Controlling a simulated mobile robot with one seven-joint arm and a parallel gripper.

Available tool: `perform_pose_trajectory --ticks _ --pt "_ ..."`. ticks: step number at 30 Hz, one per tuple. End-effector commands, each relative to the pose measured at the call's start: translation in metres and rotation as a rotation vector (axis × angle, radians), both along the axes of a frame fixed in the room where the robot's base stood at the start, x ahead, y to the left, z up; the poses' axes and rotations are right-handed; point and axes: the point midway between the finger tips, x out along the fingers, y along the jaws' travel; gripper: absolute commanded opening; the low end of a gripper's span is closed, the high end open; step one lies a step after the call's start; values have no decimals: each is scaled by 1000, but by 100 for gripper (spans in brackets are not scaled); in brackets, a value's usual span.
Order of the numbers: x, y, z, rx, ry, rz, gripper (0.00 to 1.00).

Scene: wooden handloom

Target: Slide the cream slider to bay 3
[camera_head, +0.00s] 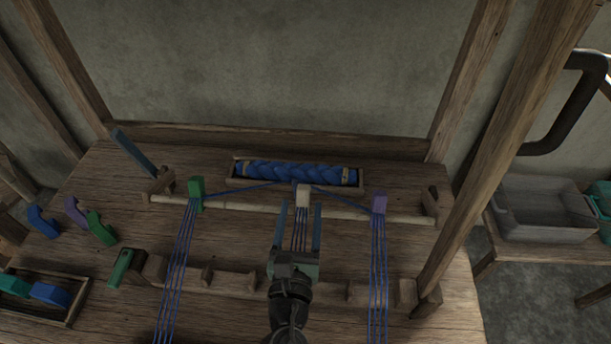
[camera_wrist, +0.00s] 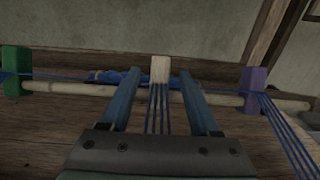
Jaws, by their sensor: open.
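The cream slider (camera_head: 303,196) sits on the pale rod (camera_head: 345,212), between the green slider (camera_head: 196,188) and the purple slider (camera_head: 379,202). Blue threads hang from all three. In the wrist view the cream slider (camera_wrist: 159,69) stands upright, straight ahead. My gripper (camera_head: 300,206) is open, its two blue fingers reaching towards the rod on either side of the cream slider's threads. In the wrist view the fingertips (camera_wrist: 159,76) flank the slider with a gap on each side. I cannot tell how far they reach past it. No bay numbers are legible.
A notched wooden rail (camera_head: 232,281) crosses nearer to me, partly hidden by my arm. A blue braided roll (camera_head: 300,173) lies in a tray behind the rod. Curved coloured pieces (camera_head: 100,228) lie at left. A wooden post (camera_head: 480,170) rises at right.

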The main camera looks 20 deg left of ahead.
Motion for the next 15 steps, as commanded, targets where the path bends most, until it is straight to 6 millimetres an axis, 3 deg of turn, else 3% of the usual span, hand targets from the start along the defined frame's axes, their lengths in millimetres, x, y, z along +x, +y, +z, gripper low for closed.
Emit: perform_pose_trajectory --ticks 6,15 --pt "37 10 1 0 -4 0 62" --pt "70 20 0 0 -1 0 62"
